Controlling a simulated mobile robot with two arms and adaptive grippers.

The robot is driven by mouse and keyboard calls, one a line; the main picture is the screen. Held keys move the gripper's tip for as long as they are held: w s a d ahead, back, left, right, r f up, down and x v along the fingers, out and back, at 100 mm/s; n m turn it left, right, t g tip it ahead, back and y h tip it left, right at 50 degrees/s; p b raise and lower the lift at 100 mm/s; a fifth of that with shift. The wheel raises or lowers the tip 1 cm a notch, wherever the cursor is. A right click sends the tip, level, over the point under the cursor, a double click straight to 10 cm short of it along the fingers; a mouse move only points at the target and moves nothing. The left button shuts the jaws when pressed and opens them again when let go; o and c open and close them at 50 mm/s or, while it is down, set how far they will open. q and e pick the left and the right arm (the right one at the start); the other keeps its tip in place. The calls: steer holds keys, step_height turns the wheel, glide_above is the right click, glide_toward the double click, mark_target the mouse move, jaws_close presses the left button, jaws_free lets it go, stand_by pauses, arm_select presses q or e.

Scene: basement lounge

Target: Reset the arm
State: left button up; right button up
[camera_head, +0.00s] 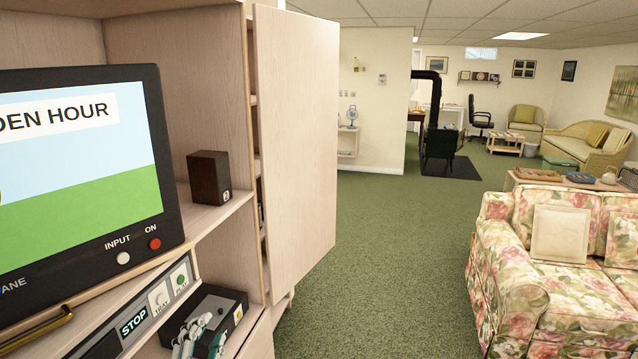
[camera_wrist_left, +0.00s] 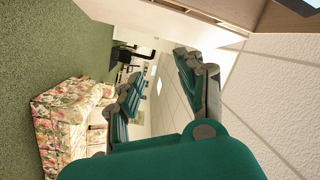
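My left gripper (camera_wrist_left: 160,88) fills much of the left wrist view, with teal and dark grey fingers. The two fingers stand well apart, with nothing between them. That view is turned on its side, with the floor at the left and the ceiling at the right. Beyond the fingers are the open room and ceiling. My right gripper shows in neither view.
A wooden cabinet (camera_head: 220,225) with its door (camera_head: 295,140) standing open is close at left. It holds a television (camera_head: 75,165), a small speaker (camera_head: 209,178) and a black box (camera_head: 215,310). A floral sofa (camera_head: 510,300) is at right. Green carpet (camera_head: 385,270) lies clear between them.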

arm_select(q)
steer(key=s+a+f+n+g+y, duration=0.3)
steer(key=s+f+n+g, duration=0.45)
steer(key=s+f, duration=0.55)
steer(key=s+d+f+n+g+h, duration=0.25)
steer(key=s+f+g, duration=0.55)
steer(key=s, duration=0.6)
step_height(320, 180, down, 28)
steer(key=s+b, duration=0.1)
steer(key=b, duration=0.2)
steer(key=s+a+f+g+b, duration=0.2)
steer(key=s+a+f, duration=0.1)
steer(key=s+f, duration=1.4)
step_height(320, 180, down, 4)
steer(key=shift+s+a+f+y+b, duration=0.1)
steer(key=shift+s+a+y+b, duration=0.05)
steer(key=shift+s+y+b, duration=0.25)
